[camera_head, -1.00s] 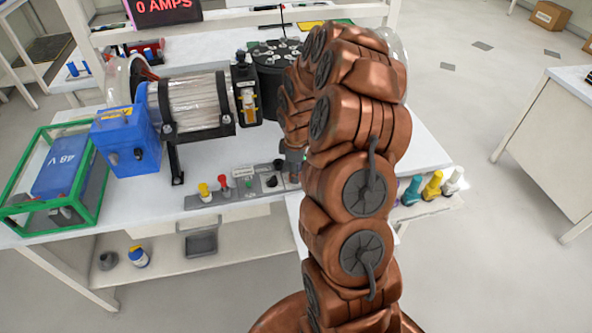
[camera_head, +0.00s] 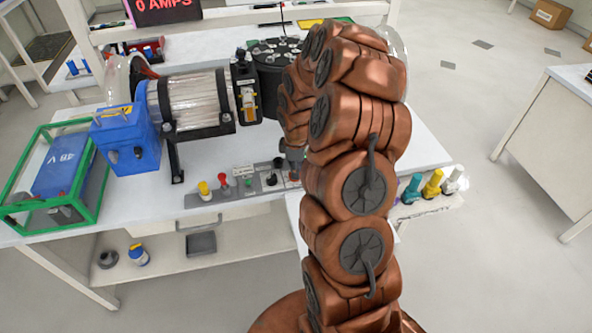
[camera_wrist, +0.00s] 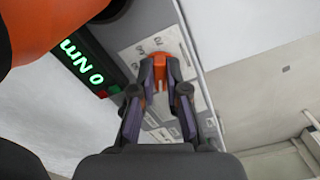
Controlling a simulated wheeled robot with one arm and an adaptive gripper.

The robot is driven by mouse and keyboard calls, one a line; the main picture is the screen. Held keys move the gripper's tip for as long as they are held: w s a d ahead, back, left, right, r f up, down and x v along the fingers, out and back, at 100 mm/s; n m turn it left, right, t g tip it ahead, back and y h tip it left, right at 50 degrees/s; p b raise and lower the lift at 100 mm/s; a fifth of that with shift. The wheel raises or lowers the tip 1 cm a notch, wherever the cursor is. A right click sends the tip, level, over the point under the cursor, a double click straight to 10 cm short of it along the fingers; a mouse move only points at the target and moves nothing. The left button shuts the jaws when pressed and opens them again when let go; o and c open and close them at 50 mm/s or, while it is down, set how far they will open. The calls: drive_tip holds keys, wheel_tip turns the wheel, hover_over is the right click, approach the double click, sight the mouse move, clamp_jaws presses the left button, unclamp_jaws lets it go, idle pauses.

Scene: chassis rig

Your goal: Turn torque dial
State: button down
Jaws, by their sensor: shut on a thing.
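The torque dial (camera_wrist: 159,66) shows as a small orange-red piece in the wrist view, on a pale panel with printed numbers. My gripper (camera_wrist: 158,80) is closed around it, with one finger on each side. The fingertips cover part of the dial, so where its pointer stands cannot be told. In the head view, my gripper (camera_head: 292,160) is at the right end of the grey control panel (camera_head: 228,193), mostly hidden behind my arm.
The panel also carries a yellow knob (camera_head: 205,190), a red knob (camera_head: 224,180) and a black knob (camera_head: 271,179). Behind it stand a blue motor box (camera_head: 125,140) and a coil (camera_head: 195,103). A screen (camera_head: 160,8) reads "0 AMPS". Coloured bottles (camera_head: 432,186) stand at the right.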

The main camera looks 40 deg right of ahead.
drive_tip(key=shift+f+m+b, duration=0.1)
drive_tip(key=shift+m+b, duration=0.2)
drive_tip(key=shift+b, duration=0.1)
drive_tip(key=m+b, duration=0.2)
drive_tip(key=b, duration=0.1)
drive_tip(key=shift+f+m+b, duration=0.15)
drive_tip(key=shift+m+b, duration=0.15)
drive_tip(key=shift+m, duration=0.1)
drive_tip(key=m+b, duration=0.4)
drive_tip(key=m, duration=0.1)
drive_tip(key=shift+s+a+r+b, duration=0.1)
drive_tip(key=shift+a+r+b, duration=0.1)
drive_tip(key=shift+b, duration=0.1)
drive_tip(key=shift+m, duration=0.3)
drive_tip(key=c, duration=1.2)
unclamp_jaws()
drive_tip(key=shift+r, duration=0.1)
wheel_tip(320, 180, up, 12)
